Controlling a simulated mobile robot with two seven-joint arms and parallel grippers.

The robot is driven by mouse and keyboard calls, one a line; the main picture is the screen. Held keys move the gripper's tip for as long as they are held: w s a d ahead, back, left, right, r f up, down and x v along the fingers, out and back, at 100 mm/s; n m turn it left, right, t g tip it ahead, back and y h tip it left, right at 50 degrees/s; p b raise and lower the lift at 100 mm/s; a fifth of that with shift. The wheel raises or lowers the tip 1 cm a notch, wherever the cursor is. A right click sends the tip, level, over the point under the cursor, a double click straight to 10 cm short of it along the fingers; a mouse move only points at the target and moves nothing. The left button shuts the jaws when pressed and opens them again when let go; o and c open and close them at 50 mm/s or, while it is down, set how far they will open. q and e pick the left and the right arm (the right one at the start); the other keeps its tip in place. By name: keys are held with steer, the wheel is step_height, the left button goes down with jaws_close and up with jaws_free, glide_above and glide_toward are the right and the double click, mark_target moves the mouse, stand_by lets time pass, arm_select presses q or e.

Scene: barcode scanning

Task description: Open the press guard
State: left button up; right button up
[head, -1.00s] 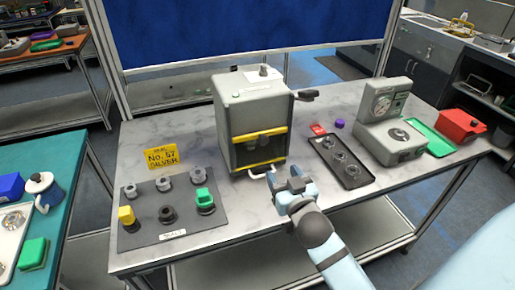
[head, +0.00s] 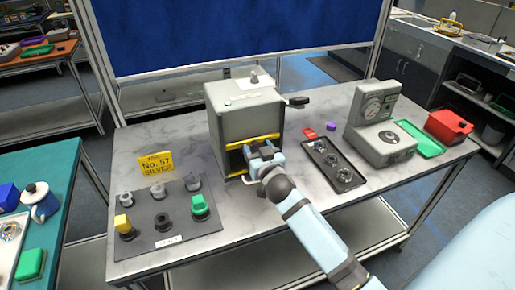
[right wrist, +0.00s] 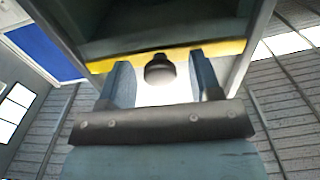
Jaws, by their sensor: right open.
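The press (head: 232,115) is a grey box near the middle of the table, with a yellow bar (head: 240,143) across its front. My right gripper (head: 258,150) is in front of the press opening, just below that bar, and hides much of the opening. In the right wrist view its two blue fingers (right wrist: 160,85) are apart, with nothing clamped between them. The yellow bar (right wrist: 112,63) runs across just beyond the fingertips. A dark round knob (right wrist: 160,70) shows between the fingers. I cannot tell whether the fingers touch the guard. My left gripper is not in view.
A board with several knobs (head: 170,240) lies left of the press, with a yellow sign (head: 156,164) behind it. A black tray (head: 322,150) and a grey dial gauge stand (head: 383,145) are to the right. A dark lever (head: 297,101) sticks out from the press's right side.

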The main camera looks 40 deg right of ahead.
jaws_close()
step_height(320, 180, up, 9)
steer(key=p, duration=0.7)
steer(key=shift+r, duration=0.1)
jaws_free()
